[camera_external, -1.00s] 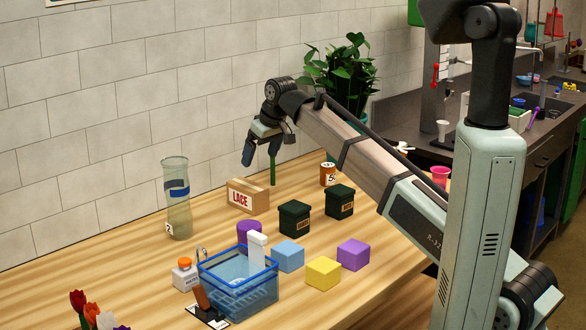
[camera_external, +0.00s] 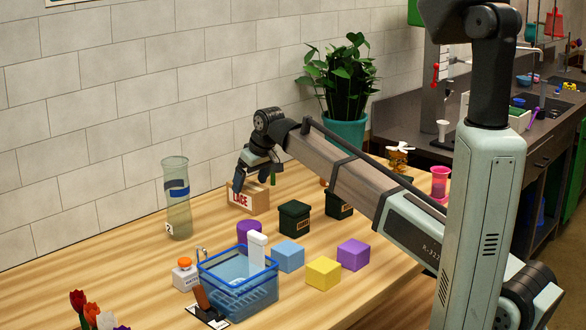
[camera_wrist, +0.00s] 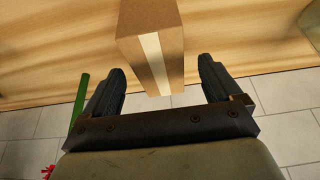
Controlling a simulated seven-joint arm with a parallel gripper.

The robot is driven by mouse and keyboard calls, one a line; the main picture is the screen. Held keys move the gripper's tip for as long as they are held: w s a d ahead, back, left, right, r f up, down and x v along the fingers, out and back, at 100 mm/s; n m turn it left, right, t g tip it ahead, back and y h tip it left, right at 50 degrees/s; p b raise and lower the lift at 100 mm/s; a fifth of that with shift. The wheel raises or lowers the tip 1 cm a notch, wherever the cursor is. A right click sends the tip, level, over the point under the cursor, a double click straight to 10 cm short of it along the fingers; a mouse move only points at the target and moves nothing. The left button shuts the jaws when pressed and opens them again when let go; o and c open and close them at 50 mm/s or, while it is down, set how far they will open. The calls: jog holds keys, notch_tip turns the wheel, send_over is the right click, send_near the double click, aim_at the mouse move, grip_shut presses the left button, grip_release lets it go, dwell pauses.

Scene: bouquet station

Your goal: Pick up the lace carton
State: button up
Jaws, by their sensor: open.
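The lace carton (camera_external: 247,201) is a small brown cardboard box with a pale tape strip and red "LACE" lettering. It stands on the wooden table near the wall. My gripper (camera_external: 253,187) is at the carton's top in the external view and partly covers it. In the wrist view the carton (camera_wrist: 152,45) shows between and ahead of the fingers, and my gripper (camera_wrist: 164,80) is open. The carton's lower end reaches between the two fingertips, with a gap visible on each side.
A green stem (camera_wrist: 79,100) stands close to the left finger. A glass vase (camera_external: 177,205) is left of the carton. Dark green boxes (camera_external: 294,218), a purple cylinder (camera_external: 248,230), a blue basket (camera_external: 238,285) and coloured cubes (camera_external: 323,273) are nearer the camera.

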aim_at(249, 185)
jog(key=x, duration=0.3)
jog(key=shift+w+a+f, duration=0.1)
jog(key=shift+w+f, duration=0.05)
jog(key=shift+w, duration=0.05)
jog(key=shift+w+a+f, duration=0.1)
jog(key=shift+a+f, duration=0.05)
jog(key=shift+f, duration=0.35)
jog(key=shift+f, duration=0.25)
jog(key=c, duration=1.2)
